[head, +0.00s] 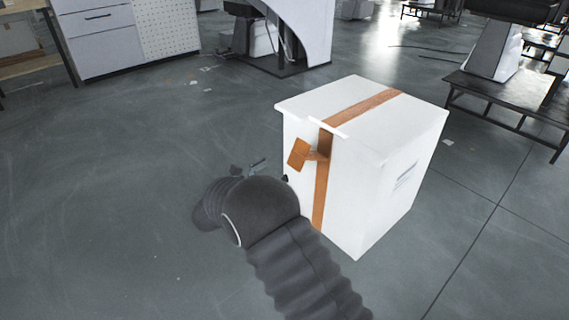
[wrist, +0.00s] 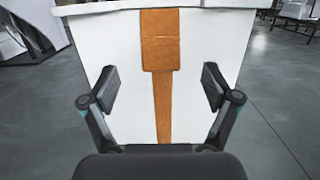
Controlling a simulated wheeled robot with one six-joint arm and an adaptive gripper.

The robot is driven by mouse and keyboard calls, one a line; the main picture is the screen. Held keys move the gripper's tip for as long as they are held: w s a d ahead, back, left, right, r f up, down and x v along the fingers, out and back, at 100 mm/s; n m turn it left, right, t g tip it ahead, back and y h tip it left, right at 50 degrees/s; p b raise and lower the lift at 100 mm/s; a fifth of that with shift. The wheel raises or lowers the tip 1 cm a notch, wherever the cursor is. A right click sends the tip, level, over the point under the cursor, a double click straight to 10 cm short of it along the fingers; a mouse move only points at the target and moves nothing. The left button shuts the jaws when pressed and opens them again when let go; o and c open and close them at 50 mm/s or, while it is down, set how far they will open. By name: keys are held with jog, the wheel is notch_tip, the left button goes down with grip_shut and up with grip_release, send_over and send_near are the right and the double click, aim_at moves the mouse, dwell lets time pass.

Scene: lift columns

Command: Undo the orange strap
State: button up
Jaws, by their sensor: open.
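The orange strap (head: 321,190) runs over the top of a white box (head: 385,195) and down its front face. A wider orange end piece (head: 299,153) stands out from that face near the top edge in the head view. In the wrist view this wider piece (wrist: 160,40) hangs over the narrower strap (wrist: 163,105), near the picture's middle. My gripper (wrist: 158,88) is open, with one finger on each side of the strap and nothing visible held between them. In the head view my own arm hides most of the gripper, beside the box's front face.
The box stands on a grey floor (head: 110,200) with wide free room to the left. A grey drawer cabinet (head: 100,40) stands at the back left. A dark low table (head: 500,92) stands behind the box on the right.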

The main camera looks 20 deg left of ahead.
jog(key=shift+v, duration=0.9)
jog(key=shift+c, duration=0.2)
jog(key=shift+s+f, duration=0.1)
jog(key=shift+f, duration=0.05)
jog(key=c, duration=0.4)
jog(key=shift+n+y, duration=0.3)
jog(key=shift+n, duration=0.5)
jog(key=f, duration=0.2)
jog(key=s+a+f+p, duration=0.1)
jog(key=f, duration=0.3)
jog(key=shift+s+a+f, duration=0.2)
jog(key=shift+f, duration=0.1)
jog(key=c, duration=1.2)
jog(key=shift+t, duration=0.6)
jog(key=f, duration=0.1)
jog(key=s+f+p, duration=0.1)
jog(key=f, duration=0.3)
jog(key=shift+s+a+f, duration=0.15)
jog(key=shift+s+a, duration=0.2)
grip_shut()
jog(key=w+d+r+m+h, duration=0.1)
jog(key=w+d+r, duration=0.4)
jog(key=w, duration=0.5)
jog(key=shift+r+m+h, duration=0.3)
jog(key=shift+r, duration=1)
